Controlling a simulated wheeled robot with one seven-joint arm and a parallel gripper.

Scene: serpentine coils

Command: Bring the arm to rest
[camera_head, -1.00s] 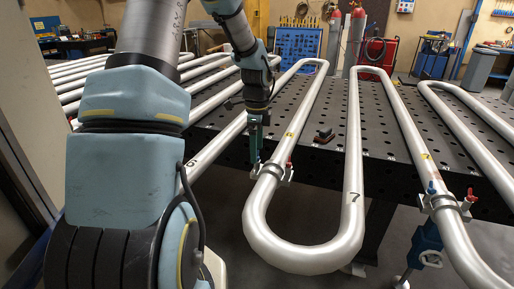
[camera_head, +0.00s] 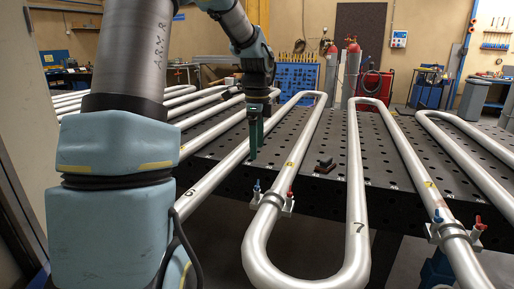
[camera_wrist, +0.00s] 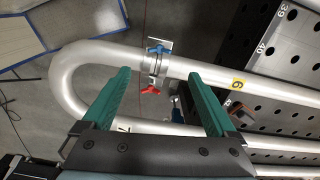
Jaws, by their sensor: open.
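My gripper (camera_head: 255,138) is open and empty, its green fingers pointing down over the near edge of the perforated table. It hangs above and behind the clamp (camera_head: 268,202) with blue and red handles on the silver serpentine coil (camera_head: 352,215). In the wrist view the two green fingers of my gripper (camera_wrist: 158,76) are spread wide. The clamp (camera_wrist: 155,65) shows between and beyond their tips, around the pipe, and the fingers appear clear of it. Part of the coil is hidden behind the fingers and palm in that view.
The black perforated table (camera_head: 335,150) carries the coil's far runs. A small dark block with a reddish-brown top (camera_head: 325,165) lies on it. A red welding unit (camera_head: 376,88) and gas cylinders (camera_head: 350,72) stand behind.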

